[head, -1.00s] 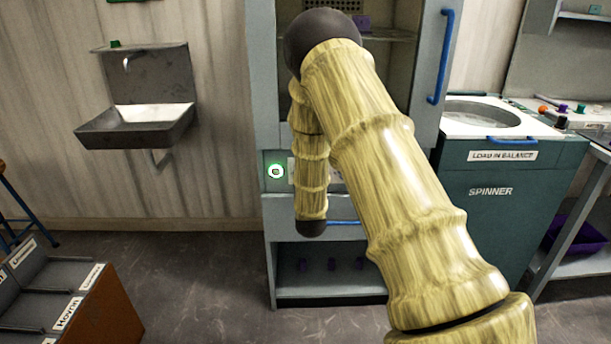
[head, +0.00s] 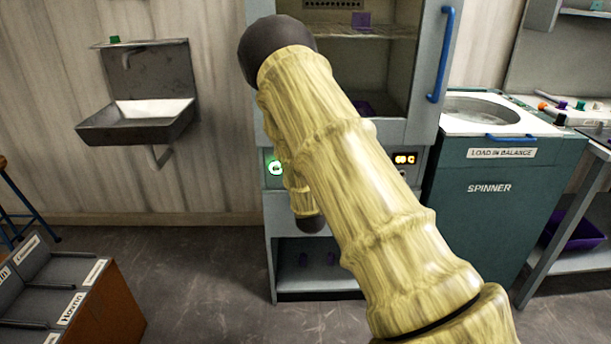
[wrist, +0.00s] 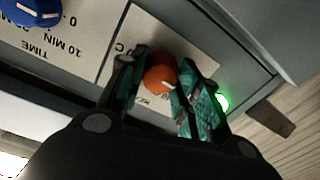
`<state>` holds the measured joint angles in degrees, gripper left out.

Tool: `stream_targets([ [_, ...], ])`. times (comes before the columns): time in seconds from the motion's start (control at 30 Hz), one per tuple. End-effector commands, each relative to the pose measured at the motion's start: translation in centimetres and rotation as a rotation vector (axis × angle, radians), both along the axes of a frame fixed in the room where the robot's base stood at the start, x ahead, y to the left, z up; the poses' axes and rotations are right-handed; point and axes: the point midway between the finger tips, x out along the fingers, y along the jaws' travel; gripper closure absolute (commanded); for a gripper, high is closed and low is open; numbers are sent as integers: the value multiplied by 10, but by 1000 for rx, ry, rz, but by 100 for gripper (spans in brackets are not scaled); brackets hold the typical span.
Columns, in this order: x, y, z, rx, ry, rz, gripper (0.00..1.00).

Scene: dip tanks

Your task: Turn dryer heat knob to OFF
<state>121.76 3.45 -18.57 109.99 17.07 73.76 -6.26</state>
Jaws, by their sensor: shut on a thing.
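The dryer heat knob (wrist: 160,78) is orange-red with a pale pointer line, on a light label plate in the wrist view. My gripper (wrist: 162,84) has its green-padded fingers on either side of the knob, shut on it. The lettering around the knob is mostly covered by my fingers, so its setting cannot be read. In the head view my arm hides the knob and my gripper. The dryer (head: 425,75) is the grey cabinet with a blue handle, and its display (head: 405,159) is lit orange.
A blue timer knob (wrist: 35,10) sits beside the heat knob on the panel. A green-lit button (head: 276,168) is at the panel's left; it also glows in the wrist view (wrist: 222,102). The spinner (head: 490,200) stands right of the dryer, the sink (head: 140,120) left.

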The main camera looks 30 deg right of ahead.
Motion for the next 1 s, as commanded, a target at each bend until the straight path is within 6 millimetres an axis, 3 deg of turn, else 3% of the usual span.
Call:
stream_targets([
  [0.17,-2,0,-4,2,6,-1,91],
  [0.2,-2,0,-4,3,6,-1,66],
  [0.3,-1,0,-3,3,5,-1,47],
  [0.33,-1,0,-3,3,4,0,45],
  [0.73,-4,3,-1,1,2,0,45],
  [1.0,-38,22,-1,2,3,1,45],
])
